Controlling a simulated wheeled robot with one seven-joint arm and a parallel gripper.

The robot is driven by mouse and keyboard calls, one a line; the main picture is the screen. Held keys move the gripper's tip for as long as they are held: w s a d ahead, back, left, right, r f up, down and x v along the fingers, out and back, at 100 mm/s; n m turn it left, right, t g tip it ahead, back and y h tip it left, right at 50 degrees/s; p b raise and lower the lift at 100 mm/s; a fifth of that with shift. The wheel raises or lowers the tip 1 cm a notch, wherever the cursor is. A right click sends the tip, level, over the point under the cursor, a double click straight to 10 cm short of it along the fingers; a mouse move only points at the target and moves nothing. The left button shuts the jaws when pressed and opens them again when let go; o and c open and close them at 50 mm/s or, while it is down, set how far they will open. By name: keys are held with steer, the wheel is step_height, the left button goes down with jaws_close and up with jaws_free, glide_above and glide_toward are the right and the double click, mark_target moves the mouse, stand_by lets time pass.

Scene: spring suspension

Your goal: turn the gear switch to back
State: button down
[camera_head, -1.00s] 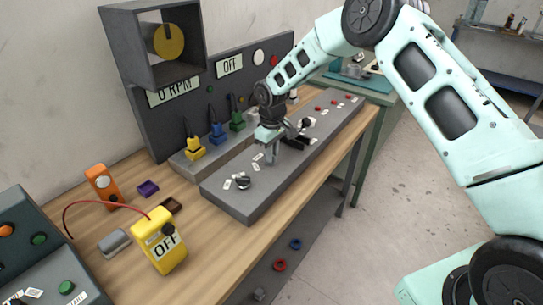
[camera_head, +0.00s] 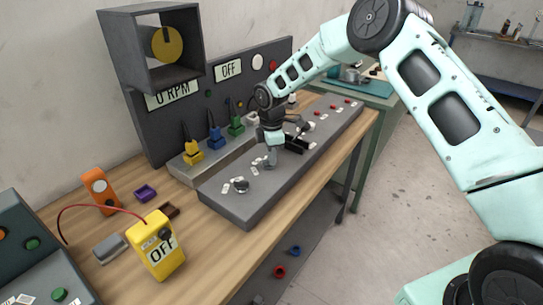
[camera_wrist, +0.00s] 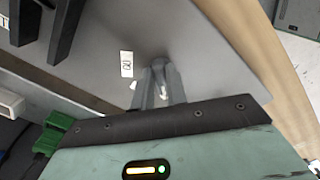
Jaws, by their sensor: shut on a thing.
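My gripper (camera_head: 270,163) points down at the sloped grey control panel (camera_head: 250,207) on the workbench. In the wrist view its two fingers (camera_wrist: 160,92) are close together around a small grey rounded piece (camera_wrist: 160,62), which seems to be the gear switch. The fingers hide most of it, so I cannot tell its setting. A small white label (camera_wrist: 126,64) lies beside the fingertips. A dark round knob (camera_head: 240,185) sits apart on the panel, nearer the camera. A black lever part (camera_head: 297,145) stands just right of my gripper.
Behind the panel are yellow (camera_head: 193,153), blue (camera_head: 216,138) and green (camera_head: 236,126) plugs. A display (camera_head: 229,69) reads OFF and another (camera_head: 172,95) reads 0 RPM.

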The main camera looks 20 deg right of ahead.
steer(key=shift+w+n, duration=0.1)
steer(key=shift+n, duration=0.7)
steer(key=c, duration=1.4)
jaws_free()
step_height(320, 180, up, 18)
steer(key=b, duration=0.3)
steer(key=shift+f, duration=0.25)
